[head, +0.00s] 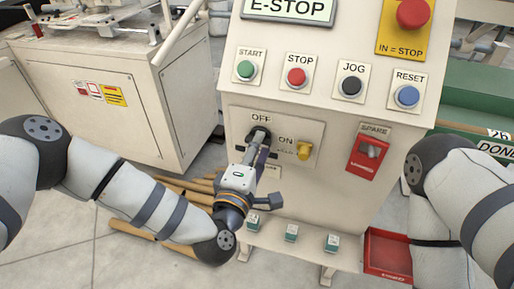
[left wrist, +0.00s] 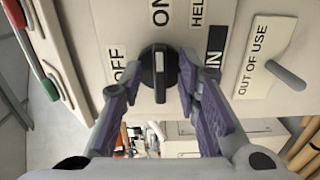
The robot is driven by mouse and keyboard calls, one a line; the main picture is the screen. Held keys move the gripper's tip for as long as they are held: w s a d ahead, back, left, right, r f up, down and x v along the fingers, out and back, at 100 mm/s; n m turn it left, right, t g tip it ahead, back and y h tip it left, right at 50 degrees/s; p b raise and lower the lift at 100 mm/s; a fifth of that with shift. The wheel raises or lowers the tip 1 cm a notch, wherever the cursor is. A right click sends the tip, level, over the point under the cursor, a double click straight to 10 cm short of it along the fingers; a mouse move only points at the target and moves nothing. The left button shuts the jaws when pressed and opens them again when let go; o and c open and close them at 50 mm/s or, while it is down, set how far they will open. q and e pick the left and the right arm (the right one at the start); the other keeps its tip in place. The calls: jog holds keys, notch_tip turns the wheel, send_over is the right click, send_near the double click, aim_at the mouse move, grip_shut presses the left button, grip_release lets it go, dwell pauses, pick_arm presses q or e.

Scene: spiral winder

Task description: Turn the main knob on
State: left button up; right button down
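The main knob is round and black (left wrist: 147,73), on a cream panel plate (head: 318,128) with OFF and ON labels. In the left wrist view its raised bar, with a white mark, runs up and down, with the mark toward the ON label (left wrist: 161,12). The OFF label (left wrist: 119,65) is to its left. My left gripper (head: 262,147) is at the knob. In the left wrist view its purple-padded fingers (left wrist: 162,80) stand apart on either side of the knob. I cannot tell whether they touch it. My right gripper is out of view.
Start (head: 245,69), stop (head: 296,77), jog and reset buttons sit above. A yellow part (head: 304,151) is beside ON, and a red SPARE switch plate (head: 365,163) is to the right. An OUT OF USE lever (left wrist: 286,75) is close to my left gripper.

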pick_arm(q)
jog(key=v, duration=1.2)
